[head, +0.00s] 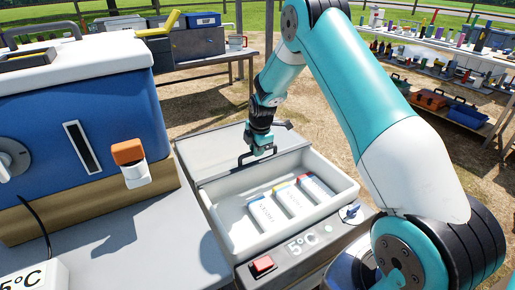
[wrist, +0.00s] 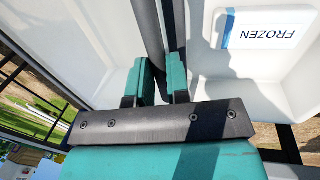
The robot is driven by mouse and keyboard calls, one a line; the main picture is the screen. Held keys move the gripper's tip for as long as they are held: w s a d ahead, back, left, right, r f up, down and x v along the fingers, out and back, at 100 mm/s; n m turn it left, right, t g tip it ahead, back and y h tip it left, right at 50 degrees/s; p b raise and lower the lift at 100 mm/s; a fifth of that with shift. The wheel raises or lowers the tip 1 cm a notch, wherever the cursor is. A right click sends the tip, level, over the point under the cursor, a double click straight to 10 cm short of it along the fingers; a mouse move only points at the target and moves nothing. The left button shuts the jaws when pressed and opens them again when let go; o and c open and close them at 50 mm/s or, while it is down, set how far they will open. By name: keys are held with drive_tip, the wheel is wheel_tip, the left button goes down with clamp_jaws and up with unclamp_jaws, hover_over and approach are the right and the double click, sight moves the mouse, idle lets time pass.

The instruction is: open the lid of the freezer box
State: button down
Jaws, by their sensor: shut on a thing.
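The freezer box (head: 292,252) stands on the grey table with its white inside in view. Inside lie several white packs (head: 268,208) with yellow, red and blue ends; one marked FROZEN shows in the wrist view (wrist: 268,35). My gripper (head: 262,150) is at the lid, shut on its dark handle (head: 245,157). In the wrist view my teal fingers (wrist: 160,78) close around the dark bar (wrist: 148,35). Part of the lid is hidden behind my gripper.
A blue cooler (head: 45,130) with a white top stands to the left, with an orange-and-white item (head: 132,160) at its side. Tables with cases (head: 190,42) and bottles (head: 440,60) stand behind.

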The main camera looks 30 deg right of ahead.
drive_tip(key=shift+w+a, duration=0.1)
drive_tip(key=shift+w, duration=0.1)
drive_tip(key=c, duration=1.1)
unclamp_jaws()
drive_tip(key=shift+s+r, duration=0.1)
drive_tip(key=s+r+p, duration=0.2)
drive_tip(key=s+r, duration=0.1)
drive_tip(key=r, duration=1.4)
drive_tip(key=shift+s, duration=0.2)
